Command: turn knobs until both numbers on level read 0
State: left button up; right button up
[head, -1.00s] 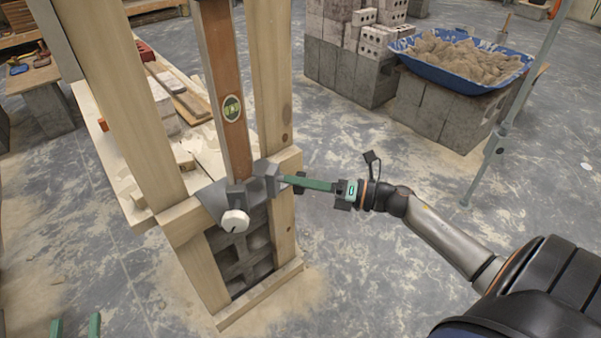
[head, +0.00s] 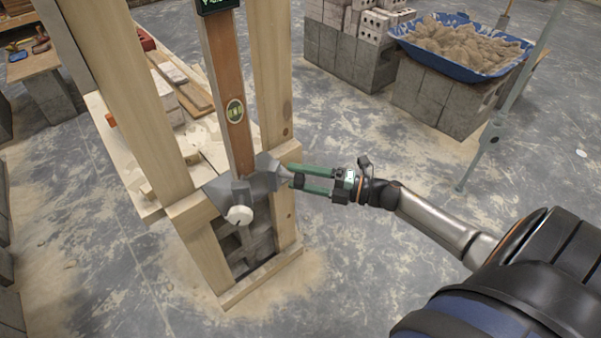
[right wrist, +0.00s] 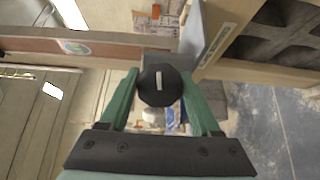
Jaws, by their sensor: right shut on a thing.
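The level (head: 221,65) is a brown wooden bar standing upright between pale timber posts. It has a round green vial and a black display (head: 217,4) at the picture's top edge, cut off, its green numbers unreadable. A grey bracket (head: 222,192) holds its foot. A white knob (head: 239,215) with a dark mark faces front on the bracket. My right gripper (head: 291,177) is shut on a dark knob on the bracket's right side. In the right wrist view this black knob (right wrist: 158,90) with a white mark sits between the green fingers. My left gripper is out of view.
The timber frame (head: 205,255) surrounds grey blocks. Behind it stands a pale bench with boards (head: 180,85). A blue tub of sand (head: 465,50) rests on grey blocks at the back right, near a thin metal pole (head: 495,130).

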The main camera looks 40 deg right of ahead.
dwell(0.4)
jog(key=o, duration=1.4)
jog(key=shift+c, duration=0.2)
jog(key=v, duration=1.2)
jog(key=shift+s+p, duration=0.25)
jog(key=shift+p, duration=0.15)
jog(key=shift+d, duration=0.15)
